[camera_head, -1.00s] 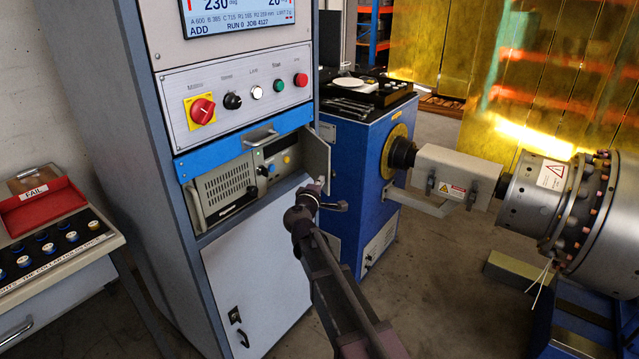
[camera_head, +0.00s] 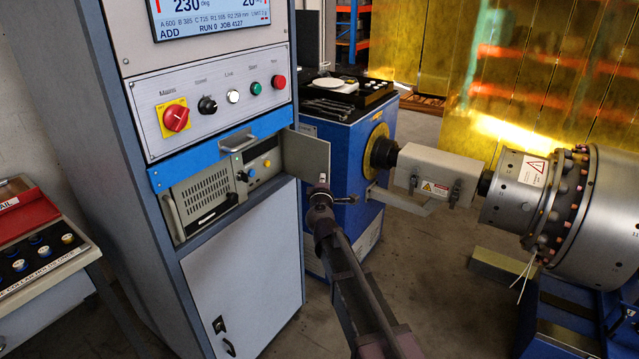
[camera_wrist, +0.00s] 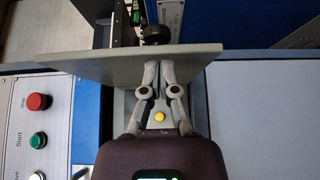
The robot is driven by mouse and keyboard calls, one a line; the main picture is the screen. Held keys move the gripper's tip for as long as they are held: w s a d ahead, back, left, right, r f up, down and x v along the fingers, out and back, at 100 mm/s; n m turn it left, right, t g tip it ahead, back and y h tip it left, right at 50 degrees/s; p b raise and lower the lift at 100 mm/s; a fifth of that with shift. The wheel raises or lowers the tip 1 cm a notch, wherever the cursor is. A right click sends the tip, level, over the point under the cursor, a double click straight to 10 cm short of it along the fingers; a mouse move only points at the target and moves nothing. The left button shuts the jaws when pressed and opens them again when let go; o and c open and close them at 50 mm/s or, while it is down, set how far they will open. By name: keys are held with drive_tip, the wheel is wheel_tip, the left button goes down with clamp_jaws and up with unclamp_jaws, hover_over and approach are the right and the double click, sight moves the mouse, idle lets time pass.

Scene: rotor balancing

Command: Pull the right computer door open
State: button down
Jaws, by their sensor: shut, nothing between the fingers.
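The right computer door (camera_head: 308,157) is a plain grey panel at the right of the computer bay. It stands swung out from the cabinet, with the computer front (camera_head: 212,192) exposed beside it. My gripper (camera_head: 321,187) is at the door's lower outer corner in the head view, shut and holding nothing. In the wrist view the door (camera_wrist: 90,65) crosses the upper picture as a wide grey slab. The shut fingers (camera_wrist: 160,68) overlap it there, with a yellow button (camera_wrist: 158,116) visible between them. Whether the fingertips touch the door I cannot tell.
Red, green and other controls (camera_head: 225,98) line the panel above. A blue machine stand (camera_head: 345,140) is behind the door. Open floor (camera_head: 430,270) lies right of my arm.

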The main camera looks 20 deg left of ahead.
drive_tip(key=shift+w+d, duration=0.25)
drive_tip(key=shift+w, duration=0.4)
drive_tip(key=shift+w+d, duration=0.2)
drive_tip(key=shift+w, duration=0.4)
drive_tip(key=shift+w+d, duration=0.25)
drive_tip(key=shift+w, duration=0.4)
drive_tip(key=shift+s, duration=0.1)
drive_tip(key=shift+s, duration=0.6)
drive_tip(key=v, duration=0.3)
drive_tip(key=shift+s+a, duration=0.2)
drive_tip(key=shift+s, duration=0.15)
drive_tip(key=s+d, duration=0.5)
drive_tip(key=s, duration=0.2)
drive_tip(key=shift+d, duration=0.2)
